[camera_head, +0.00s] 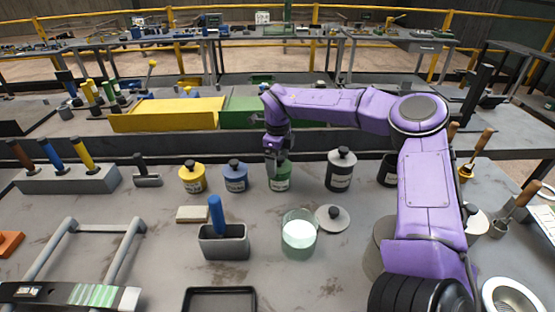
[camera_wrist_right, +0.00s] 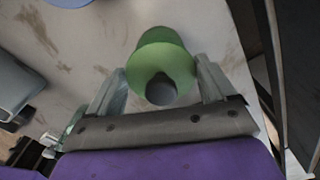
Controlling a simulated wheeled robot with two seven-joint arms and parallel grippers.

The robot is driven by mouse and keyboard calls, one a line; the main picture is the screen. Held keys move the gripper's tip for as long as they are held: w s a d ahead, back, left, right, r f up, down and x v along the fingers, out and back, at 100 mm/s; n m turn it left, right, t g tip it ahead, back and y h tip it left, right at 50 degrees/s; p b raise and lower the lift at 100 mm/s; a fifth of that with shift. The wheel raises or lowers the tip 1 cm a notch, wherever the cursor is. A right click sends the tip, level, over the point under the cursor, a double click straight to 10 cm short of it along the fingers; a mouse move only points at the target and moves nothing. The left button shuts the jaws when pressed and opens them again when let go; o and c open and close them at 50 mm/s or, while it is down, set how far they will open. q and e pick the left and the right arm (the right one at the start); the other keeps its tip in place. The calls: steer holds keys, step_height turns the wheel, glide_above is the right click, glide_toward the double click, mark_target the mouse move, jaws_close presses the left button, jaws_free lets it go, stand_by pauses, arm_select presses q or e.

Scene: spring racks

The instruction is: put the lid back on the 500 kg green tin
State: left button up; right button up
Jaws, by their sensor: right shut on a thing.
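The green tin (camera_head: 279,184) stands in the row of tins in the head view, its label too small to read. My right gripper (camera_head: 277,163) is directly above it and hides much of its top. In the right wrist view, a green lid (camera_wrist_right: 148,69) with a dark grey knob (camera_wrist_right: 161,90) sits between the two fingers of my right gripper (camera_wrist_right: 160,73), which is shut on it. The green tin's side (camera_wrist_right: 160,36) shows just beyond the lid. I cannot tell whether the lid is fully seated. My left gripper is out of view.
A yellow tin (camera_head: 192,180) and a blue tin (camera_head: 235,178) stand left of the green one; a black tin (camera_head: 340,175) stands right. In front are a glass jar (camera_head: 299,236), a loose grey lid (camera_head: 333,219) and a grey holder (camera_head: 224,244) with a blue handle.

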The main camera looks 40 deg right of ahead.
stand_by(0.6)
stand_by(0.3)
steer(key=o, duration=0.9)
steer(key=shift+c, duration=0.2)
step_height(320, 180, up, 7)
steer(key=p, duration=0.6)
steer(key=shift+p, duration=0.35)
jaws_close()
